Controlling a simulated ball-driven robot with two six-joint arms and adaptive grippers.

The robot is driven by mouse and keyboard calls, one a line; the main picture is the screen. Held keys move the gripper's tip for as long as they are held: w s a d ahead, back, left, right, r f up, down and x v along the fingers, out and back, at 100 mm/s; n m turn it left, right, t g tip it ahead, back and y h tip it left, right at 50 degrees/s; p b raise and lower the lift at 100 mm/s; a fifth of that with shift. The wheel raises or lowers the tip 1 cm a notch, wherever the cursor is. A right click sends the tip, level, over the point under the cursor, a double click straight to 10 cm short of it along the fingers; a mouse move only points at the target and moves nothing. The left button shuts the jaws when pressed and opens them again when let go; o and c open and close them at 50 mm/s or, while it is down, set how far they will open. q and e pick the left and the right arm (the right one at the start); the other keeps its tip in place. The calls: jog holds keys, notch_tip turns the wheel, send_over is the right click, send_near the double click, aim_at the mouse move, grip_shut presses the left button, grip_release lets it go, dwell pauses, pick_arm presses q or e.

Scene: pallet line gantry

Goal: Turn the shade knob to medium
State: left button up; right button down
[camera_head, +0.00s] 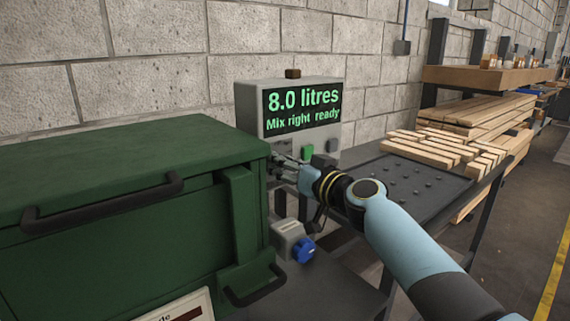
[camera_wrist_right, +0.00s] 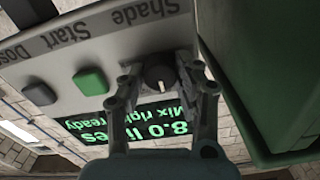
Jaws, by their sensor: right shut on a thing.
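The shade knob (camera_wrist_right: 160,72) is a dark round knob with a pale pointer line, under the word "Shade" on a grey control box (camera_head: 251,100). My right gripper (camera_head: 283,163) reaches the front of the box, and in the right wrist view its two fingers (camera_wrist_right: 157,85) are shut around the knob, one on each side. The box's screen (camera_head: 302,108) reads "8.0 litres" and "Mix right ready". In the head view the knob is hidden behind the gripper. My left gripper is not in view.
A green button (camera_head: 307,152) and a dark button (camera_head: 332,146) sit beside the knob. A large green chest (camera_head: 130,245) stands close on the left. A blue knob (camera_head: 303,249) is below the arm. Stacked timber (camera_head: 485,115) lies at the right.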

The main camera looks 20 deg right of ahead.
jog(key=shift+m, duration=0.4)
jog(key=shift+d+f+m, duration=0.1)
jog(key=shift+f+m, duration=0.05)
jog(key=shift+m, duration=7.25)
jog(key=c, duration=0.9)
grip_release()
jog(key=shift+c, duration=0.2)
jog(key=shift+s, duration=0.15)
